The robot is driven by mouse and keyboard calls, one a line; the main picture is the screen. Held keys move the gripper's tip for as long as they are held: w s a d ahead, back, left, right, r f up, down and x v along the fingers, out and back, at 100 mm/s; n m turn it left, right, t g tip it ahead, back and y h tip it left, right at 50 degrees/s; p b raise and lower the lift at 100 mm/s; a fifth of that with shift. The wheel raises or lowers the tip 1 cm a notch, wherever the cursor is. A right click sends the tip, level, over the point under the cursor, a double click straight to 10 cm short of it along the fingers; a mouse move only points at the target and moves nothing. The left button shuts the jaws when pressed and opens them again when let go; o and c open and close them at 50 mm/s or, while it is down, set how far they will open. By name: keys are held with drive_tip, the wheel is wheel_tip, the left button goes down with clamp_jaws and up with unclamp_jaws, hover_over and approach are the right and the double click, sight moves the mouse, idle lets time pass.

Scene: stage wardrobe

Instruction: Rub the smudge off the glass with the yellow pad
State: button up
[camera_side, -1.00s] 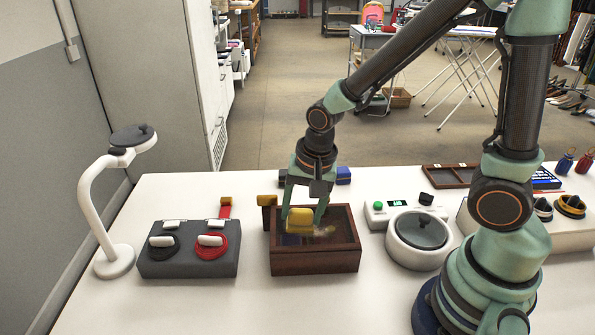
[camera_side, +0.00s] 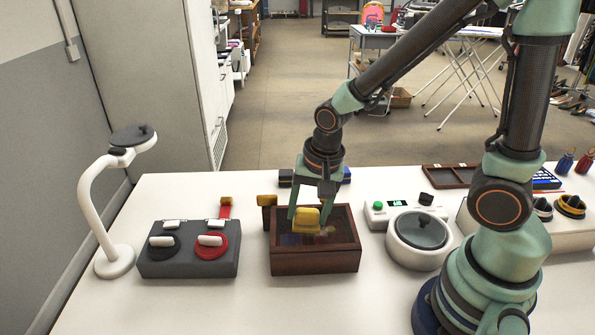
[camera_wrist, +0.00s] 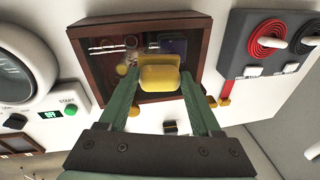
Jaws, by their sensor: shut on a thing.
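The wooden box (camera_side: 315,263) with a dark glass top (camera_side: 343,222) stands on the white table; it also shows in the wrist view (camera_wrist: 196,26). My gripper (camera_side: 309,211) is above the glass, shut on the yellow pad (camera_side: 306,221). The pad shows between my fingers in the wrist view (camera_wrist: 159,78). It sits low over the glass; I cannot tell whether it touches. A tan, cloudy smudge (camera_side: 327,231) shows on the glass just right of the pad; in the wrist view it is left of the pad (camera_wrist: 124,65).
Left of the box is a grey block (camera_side: 188,262) with black and red coils, and a white lamp (camera_side: 115,258). Right of it are a white device with a green button (camera_side: 378,206) and a round lidded pot (camera_side: 418,251). The front table strip is clear.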

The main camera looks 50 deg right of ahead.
drive_tip(key=s+d, duration=0.3)
drive_tip(key=shift+s+d, duration=0.2)
drive_tip(key=shift+s+a, duration=0.15)
drive_tip(key=shift+s, duration=0.05)
drive_tip(key=shift+w+a, duration=3.45)
drive_tip(key=shift+s+d+r, duration=0.15)
drive_tip(key=shift+s+d, duration=3.3)
drive_tip(key=shift+d, duration=0.1)
wheel_tip(320, 180, up, 8)
